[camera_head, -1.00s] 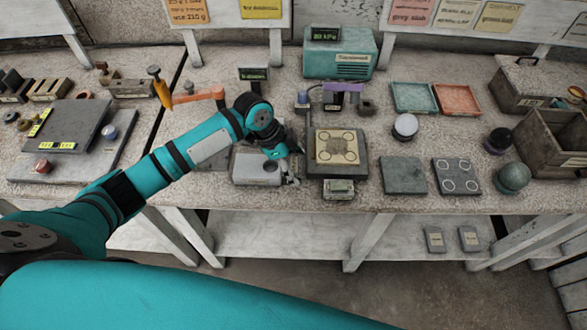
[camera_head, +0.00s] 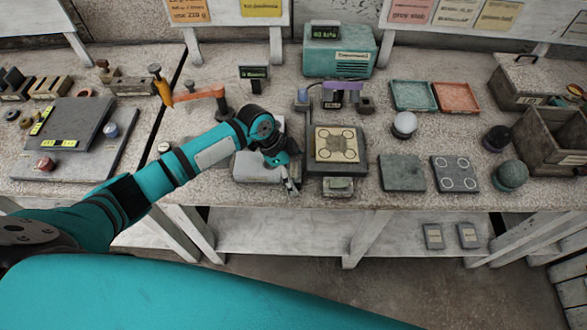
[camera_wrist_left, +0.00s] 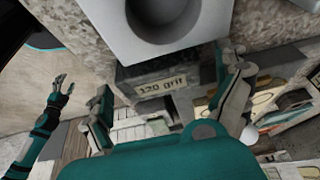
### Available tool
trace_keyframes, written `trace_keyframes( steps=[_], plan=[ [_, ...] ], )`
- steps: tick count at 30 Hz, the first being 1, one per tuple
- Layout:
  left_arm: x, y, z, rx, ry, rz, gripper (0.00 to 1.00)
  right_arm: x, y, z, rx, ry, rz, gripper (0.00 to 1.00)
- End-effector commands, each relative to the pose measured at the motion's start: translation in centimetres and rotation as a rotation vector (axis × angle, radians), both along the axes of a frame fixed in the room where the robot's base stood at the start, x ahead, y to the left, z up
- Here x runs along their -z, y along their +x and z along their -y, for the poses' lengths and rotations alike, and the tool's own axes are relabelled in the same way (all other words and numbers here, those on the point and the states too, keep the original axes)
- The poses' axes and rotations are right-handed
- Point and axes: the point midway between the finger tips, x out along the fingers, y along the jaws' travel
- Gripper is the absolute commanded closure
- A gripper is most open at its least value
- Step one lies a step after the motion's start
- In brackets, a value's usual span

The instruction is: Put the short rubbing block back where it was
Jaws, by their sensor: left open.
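My left gripper (camera_head: 291,186) is at the front right corner of the pale block with a round hollow (camera_head: 250,170). In the left wrist view its two fingers (camera_wrist_left: 168,95) are spread apart. Between them, a little beyond the tips, shows a dark block-like piece with a "120 grit" label (camera_wrist_left: 160,86), under the edge of the pale hollowed block (camera_wrist_left: 190,45). I cannot tell whether this piece is the short rubbing block. The head view does not show it clearly. My right gripper (camera_wrist_left: 63,87) shows small at the left of the wrist view.
Right of the gripper stands a dark plate with a ringed cream pad (camera_head: 337,146), with a small box (camera_head: 338,187) at its front. Flat slabs (camera_head: 403,173) lie further right. Wooden blocks (camera_head: 50,88) sit at the far left.

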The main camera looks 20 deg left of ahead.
Motion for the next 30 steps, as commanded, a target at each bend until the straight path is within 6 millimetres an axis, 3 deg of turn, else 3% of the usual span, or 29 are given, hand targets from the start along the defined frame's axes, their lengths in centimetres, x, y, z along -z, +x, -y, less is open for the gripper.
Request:
trace_keyframes(
  steps=[8, 21, 30],
  plan=[
    [-1.3, 0.0, -0.4, 0.0, 0.0, 0.002, 0.0, 0.1, 0.0, -0.3, 0.0, 0.004, 0.0, 0.43],
    [-9.4, -1.1, -3.7, 0.0, 0.0, 0.003, 0.0, 1.5, 0.0, -0.6, -0.002, 0.007, 0.0, 0.43],
    [-11.4, -1.5, -4.4, 0.0, 0.0, -0.001, 0.0, 1.7, 0.0, -0.6, -0.002, 0.007, 0.0, 0.43]
  ],
)
